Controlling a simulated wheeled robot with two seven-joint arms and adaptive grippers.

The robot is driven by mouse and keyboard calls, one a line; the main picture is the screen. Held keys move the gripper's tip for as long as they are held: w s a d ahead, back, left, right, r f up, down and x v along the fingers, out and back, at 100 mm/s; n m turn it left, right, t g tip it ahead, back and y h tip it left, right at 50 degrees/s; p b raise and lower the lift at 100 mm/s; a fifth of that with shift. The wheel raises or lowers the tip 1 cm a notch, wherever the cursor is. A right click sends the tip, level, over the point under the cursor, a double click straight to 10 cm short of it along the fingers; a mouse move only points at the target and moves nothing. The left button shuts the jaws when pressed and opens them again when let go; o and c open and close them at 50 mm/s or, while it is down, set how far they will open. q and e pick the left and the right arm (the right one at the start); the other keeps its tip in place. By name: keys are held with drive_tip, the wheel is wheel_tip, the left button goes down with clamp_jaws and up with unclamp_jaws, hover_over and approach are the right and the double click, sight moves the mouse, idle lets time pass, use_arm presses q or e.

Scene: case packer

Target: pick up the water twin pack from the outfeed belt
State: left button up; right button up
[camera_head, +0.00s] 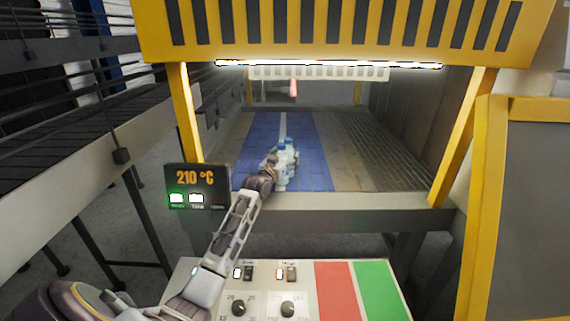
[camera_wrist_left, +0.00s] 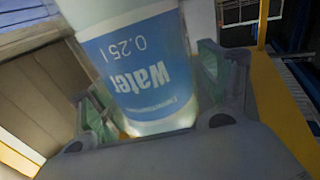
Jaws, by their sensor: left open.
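The water twin pack (camera_head: 287,166) stands on the blue strip of the outfeed belt (camera_head: 310,150), near its front end. It shows as small pale bottles with blue caps. In the left wrist view a bottle with a blue "water 0.25 l" label (camera_wrist_left: 140,70) fills the middle, upside down in that picture. My left gripper (camera_head: 272,167) is at the pack. In the wrist view its two fingers (camera_wrist_left: 155,100) stand on either side of the bottle, open. Whether they touch it I cannot tell. The arm hides part of the pack in the head view. My right gripper is not in view.
A yellow-framed machine hood (camera_head: 345,30) spans above the belt, with yellow posts on both sides. A display reading 210 °C (camera_head: 197,187) stands left of the belt. A control panel (camera_head: 265,290) with knobs and red and green fields lies in front. The belt behind the pack is clear.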

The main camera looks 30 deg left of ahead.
sight(285, 140)
use_arm(q)
drive_tip(key=shift+c, duration=0.3)
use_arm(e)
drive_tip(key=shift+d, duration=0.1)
use_arm(q)
drive_tip(key=c, duration=1.4)
drive_tip(key=shift+r, duration=0.1)
drive_tip(key=shift+c, duration=0.5)
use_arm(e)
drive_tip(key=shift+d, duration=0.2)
use_arm(q)
wheel_tip(285, 140, up, 9)
drive_tip(key=shift+r+b, duration=0.1)
drive_tip(key=shift+b, duration=0.95)
drive_tip(key=shift+r, duration=0.4)
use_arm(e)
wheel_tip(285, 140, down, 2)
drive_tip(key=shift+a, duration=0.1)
